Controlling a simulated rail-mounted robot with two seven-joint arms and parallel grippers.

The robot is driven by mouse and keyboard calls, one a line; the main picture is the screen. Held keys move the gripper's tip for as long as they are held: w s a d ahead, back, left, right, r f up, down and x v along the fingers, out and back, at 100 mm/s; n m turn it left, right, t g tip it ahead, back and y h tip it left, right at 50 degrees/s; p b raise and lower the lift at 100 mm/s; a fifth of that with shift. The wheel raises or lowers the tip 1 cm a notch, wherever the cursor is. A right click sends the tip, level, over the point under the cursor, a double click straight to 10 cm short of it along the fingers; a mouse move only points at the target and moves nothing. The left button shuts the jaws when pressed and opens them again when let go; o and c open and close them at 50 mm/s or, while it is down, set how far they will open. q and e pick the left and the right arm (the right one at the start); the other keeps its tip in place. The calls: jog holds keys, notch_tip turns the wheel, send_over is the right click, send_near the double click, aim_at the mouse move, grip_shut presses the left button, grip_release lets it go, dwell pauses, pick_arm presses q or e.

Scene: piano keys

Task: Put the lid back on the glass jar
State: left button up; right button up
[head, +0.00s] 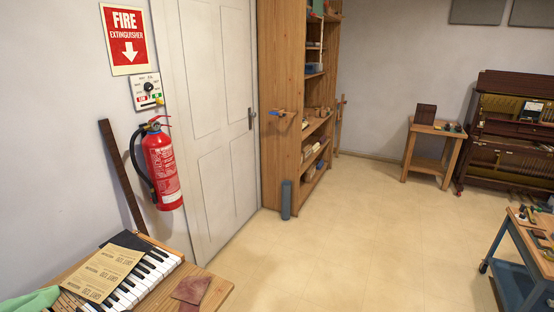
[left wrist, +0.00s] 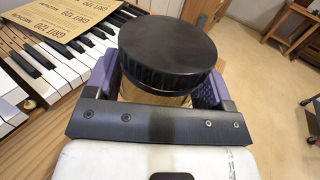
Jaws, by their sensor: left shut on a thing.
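In the left wrist view, a round black lid (left wrist: 168,50) with a ribbed edge tops a golden-tinted glass jar (left wrist: 155,98). I cannot tell whether the lid is fully seated. My left gripper (left wrist: 160,82) is shut on the jar, with a purple finger on each side just below the lid. The gripper body hides the jar's lower part. Neither the jar nor the lid shows in the head view. My right gripper is in neither view.
Piano keys (head: 140,283) and a sandpaper sheet (head: 103,272) lie on a wooden bench (head: 213,300) at lower left. A fire extinguisher (head: 162,168) hangs beside the door. A blue cart (head: 515,285) stands at right. The middle floor is clear.

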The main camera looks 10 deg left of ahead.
pick_arm(q)
jog(key=r+n+y, duration=0.1)
jog(key=s+d+r+g+y, duration=0.1)
jog(key=shift+d+r+n+y, duration=0.3)
jog(key=shift+r+n, duration=0.05)
jog(key=shift+n, duration=0.05)
jog(key=s+d+r+m+t+h, duration=0.1)
jog(key=d+r+m+h, duration=0.15)
jog(key=d+r, duration=0.45)
jog(key=s+d+r+m+h, duration=0.1)
jog(key=s+d+r+h, duration=0.15)
jog(key=d, duration=0.75)
jog(key=s+d+r+m+t+h, duration=0.1)
jog(key=d+r+m+h, duration=0.15)
jog(key=d+r, duration=0.5)
notch_tip(320, 180, up, 31)
jog(key=w+d+n+p, duration=0.1)
jog(key=p, duration=3)
jog(key=shift+w+d, duration=0.2)
jog(key=shift+d, duration=0.15)
jog(key=d+f+m+g+h, duration=0.4)
jog(key=d+f+m+h, duration=0.4)
jog(key=d, duration=0.6)
notch_tip(320, 180, down, 3)
jog(key=s+h, duration=0.1)
jog(key=h, duration=0.2)
jog(key=shift+d+g+h, duration=0.3)
jog(key=shift+d+h, duration=0.05)
jog(key=shift+r, duration=0.1)
